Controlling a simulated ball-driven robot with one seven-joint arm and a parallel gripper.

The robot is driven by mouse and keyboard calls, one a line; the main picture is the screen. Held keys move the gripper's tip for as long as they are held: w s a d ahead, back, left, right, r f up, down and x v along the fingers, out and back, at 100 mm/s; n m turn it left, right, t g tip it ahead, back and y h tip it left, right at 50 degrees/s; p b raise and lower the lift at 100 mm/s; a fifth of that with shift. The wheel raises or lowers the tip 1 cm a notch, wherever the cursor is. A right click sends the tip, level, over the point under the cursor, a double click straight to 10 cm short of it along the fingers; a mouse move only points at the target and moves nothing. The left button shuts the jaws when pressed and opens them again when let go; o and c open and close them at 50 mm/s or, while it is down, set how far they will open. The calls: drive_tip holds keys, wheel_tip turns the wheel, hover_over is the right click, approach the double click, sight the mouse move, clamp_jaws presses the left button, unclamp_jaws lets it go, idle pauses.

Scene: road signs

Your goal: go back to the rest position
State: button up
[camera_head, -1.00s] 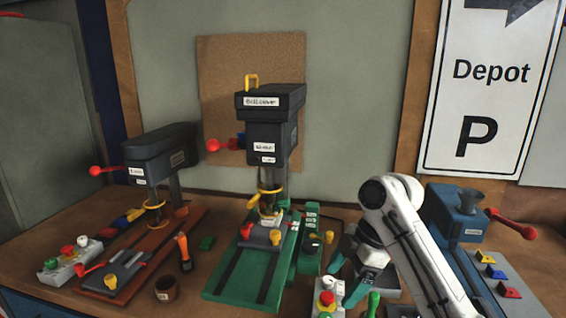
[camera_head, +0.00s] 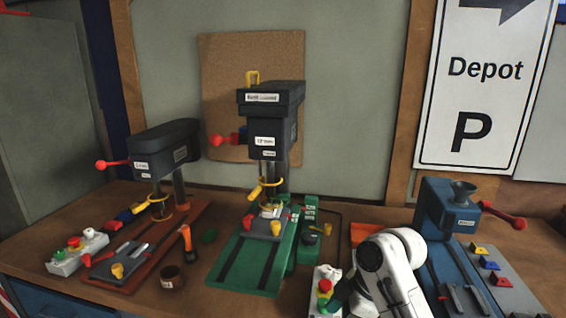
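My white arm shows at the lower right, in front of the bench and left of the blue machine. My gripper is not clearly visible; it lies below the picture or behind the arm. I cannot tell whether it holds anything. The arm's rounded white joint stands close to the blue machine (camera_head: 445,215). The green-based drill press (camera_head: 268,130) stands in the middle of the bench, apart from the arm.
A smaller drill press (camera_head: 165,150) on a reddish base stands at the left. A control box (camera_head: 78,252) with coloured buttons is beside it, and another control box (camera_head: 325,290) is close left of my arm.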

drive_tip(key=s+d+f+m+t+h, duration=0.1)
drive_tip(key=s+d+f+m, duration=0.3)
drive_tip(key=s+f+m, duration=0.8)
drive_tip(key=s+d+f+m+h, duration=0.2)
drive_tip(key=s+d, duration=0.4)
drive_tip(key=s, duration=0.6)
drive_tip(key=s+d+f+m+h, duration=0.2)
drive_tip(key=s+d, duration=0.4)
drive_tip(key=s, duration=0.6)
drive_tip(key=shift+d+f+m, duration=0.2)
drive_tip(key=shift+f+m, duration=0.1)
drive_tip(key=shift+m, duration=0.3)
drive_tip(key=shift+s, duration=0.1)
